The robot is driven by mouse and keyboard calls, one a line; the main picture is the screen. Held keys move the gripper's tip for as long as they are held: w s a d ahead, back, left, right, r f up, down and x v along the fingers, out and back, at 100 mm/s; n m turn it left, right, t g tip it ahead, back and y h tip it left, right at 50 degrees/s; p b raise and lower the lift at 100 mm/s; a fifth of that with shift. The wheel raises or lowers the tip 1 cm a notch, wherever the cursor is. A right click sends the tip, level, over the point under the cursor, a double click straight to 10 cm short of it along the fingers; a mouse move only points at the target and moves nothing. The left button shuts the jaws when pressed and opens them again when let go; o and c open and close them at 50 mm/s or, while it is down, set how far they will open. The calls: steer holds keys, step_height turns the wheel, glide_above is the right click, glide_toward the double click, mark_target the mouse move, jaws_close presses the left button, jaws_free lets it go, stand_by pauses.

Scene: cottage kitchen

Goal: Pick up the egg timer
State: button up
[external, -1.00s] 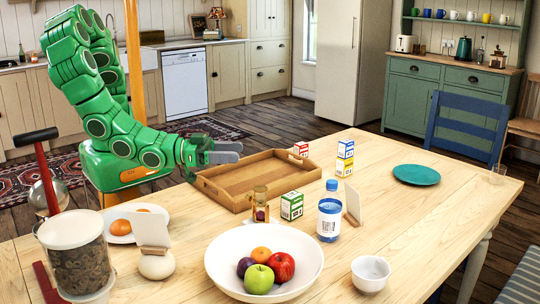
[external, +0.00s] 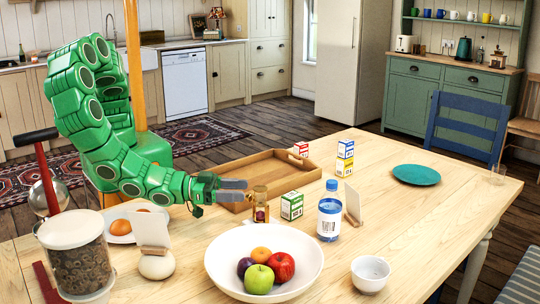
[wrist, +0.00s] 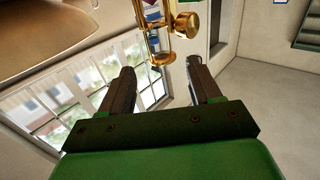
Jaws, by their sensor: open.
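The egg timer (external: 260,205) is a small gold-framed glass with dark red contents. It stands upright on the wooden table, in front of the wooden tray. My gripper (external: 234,190) is open and empty, just left of the egg timer and near its upper part. In the wrist view, the egg timer's gold frame (wrist: 188,24) shows at the top, ahead of the open fingers (wrist: 161,68) and not between them. Part of it is cut off by the picture's edge.
The wooden tray (external: 240,165) is behind the egg timer. A green-and-white box (external: 292,206) and a water bottle (external: 330,215) stand to its right. A white fruit bowl (external: 225,255) is in front. A plate of eggs (external: 118,239) lies left, below my arm.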

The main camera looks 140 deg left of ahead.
mark_target(254, 190)
steer(key=shift+x, duration=3.3)
steer(key=shift+s+a, duration=0.1)
jaws_close()
